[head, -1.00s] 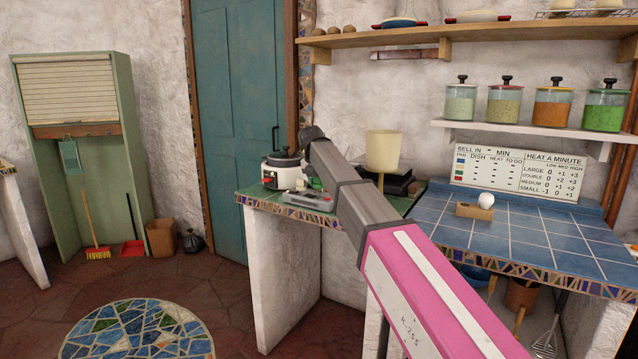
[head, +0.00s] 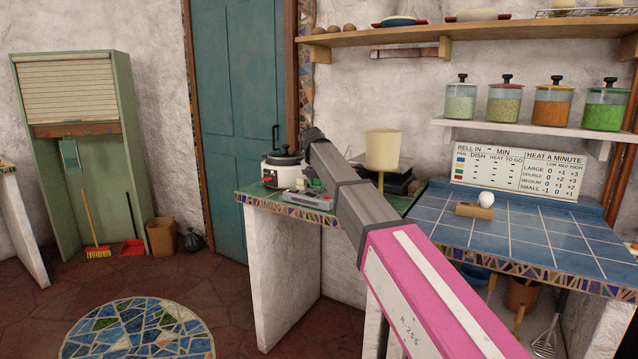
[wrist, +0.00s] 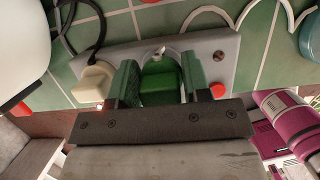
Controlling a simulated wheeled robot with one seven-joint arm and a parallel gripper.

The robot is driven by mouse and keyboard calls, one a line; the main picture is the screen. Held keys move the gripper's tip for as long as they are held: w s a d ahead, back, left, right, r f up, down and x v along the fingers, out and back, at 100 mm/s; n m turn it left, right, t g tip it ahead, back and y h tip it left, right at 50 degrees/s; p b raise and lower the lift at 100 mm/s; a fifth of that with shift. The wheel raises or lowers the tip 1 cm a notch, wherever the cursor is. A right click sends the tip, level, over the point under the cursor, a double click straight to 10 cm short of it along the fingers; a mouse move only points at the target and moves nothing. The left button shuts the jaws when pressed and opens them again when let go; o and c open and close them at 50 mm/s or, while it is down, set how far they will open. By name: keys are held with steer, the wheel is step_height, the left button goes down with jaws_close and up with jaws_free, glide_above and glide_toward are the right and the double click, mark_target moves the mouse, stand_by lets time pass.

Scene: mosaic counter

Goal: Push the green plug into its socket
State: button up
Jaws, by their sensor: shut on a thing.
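The green plug (wrist: 160,82) is between the two dark green fingers of my gripper (wrist: 160,88) in the wrist view, and the gripper is shut on it. The plug is over the middle of a grey socket strip (wrist: 218,58). A small metallic part shows at its far end; I cannot tell whether its pins are in the socket. In the head view the strip (head: 309,201) lies near the front edge of the green-tiled counter. My gripper is small there and partly hidden by my arm.
A cream plug (wrist: 92,82) with a black cord sits at the strip's left. A white cooker (head: 285,171) stands close by on the left. A cream pot (head: 382,150) is behind my arm.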

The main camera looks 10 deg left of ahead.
steer(key=shift+f, duration=0.5)
steer(key=o, duration=0.9)
steer(key=shift+o, duration=0.3)
steer(key=shift+s+d, duration=0.1)
